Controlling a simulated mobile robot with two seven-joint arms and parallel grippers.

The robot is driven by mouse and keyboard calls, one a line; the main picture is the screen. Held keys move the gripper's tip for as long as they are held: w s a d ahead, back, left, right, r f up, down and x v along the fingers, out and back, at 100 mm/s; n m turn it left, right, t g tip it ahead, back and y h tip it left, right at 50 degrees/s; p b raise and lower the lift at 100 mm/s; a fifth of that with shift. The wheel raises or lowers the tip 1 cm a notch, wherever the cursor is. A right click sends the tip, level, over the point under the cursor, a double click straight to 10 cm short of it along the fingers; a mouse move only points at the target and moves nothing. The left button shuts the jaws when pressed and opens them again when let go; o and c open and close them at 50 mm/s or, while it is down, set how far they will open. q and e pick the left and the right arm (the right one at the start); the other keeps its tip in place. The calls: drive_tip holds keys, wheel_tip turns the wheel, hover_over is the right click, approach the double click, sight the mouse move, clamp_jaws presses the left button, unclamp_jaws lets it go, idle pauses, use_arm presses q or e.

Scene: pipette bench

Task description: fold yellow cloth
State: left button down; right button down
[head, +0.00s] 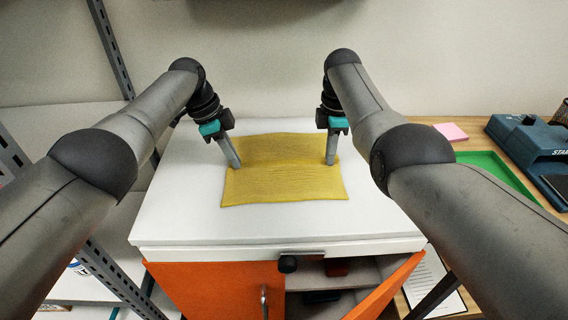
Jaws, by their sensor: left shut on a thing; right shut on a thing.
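The yellow cloth (284,185) lies spread on the white top of the cabinet (190,210). A crease or ridge runs across its width, a little behind its middle. My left gripper (235,165) is shut on the cloth at its left side. My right gripper (330,162) is shut on the cloth at its right side. Both grippers point down at about the same depth. The small bits of cloth between the fingertips are too small to make out.
An orange door (388,290) stands open at the cabinet's front right. To the right, a wooden desk holds a pink note pad (451,132), a green tray (492,160) and a dark blue device (535,150). Metal shelving (60,118) stands on the left. White top around the cloth is clear.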

use_arm(q)
drive_tip(key=shift+r, duration=0.1)
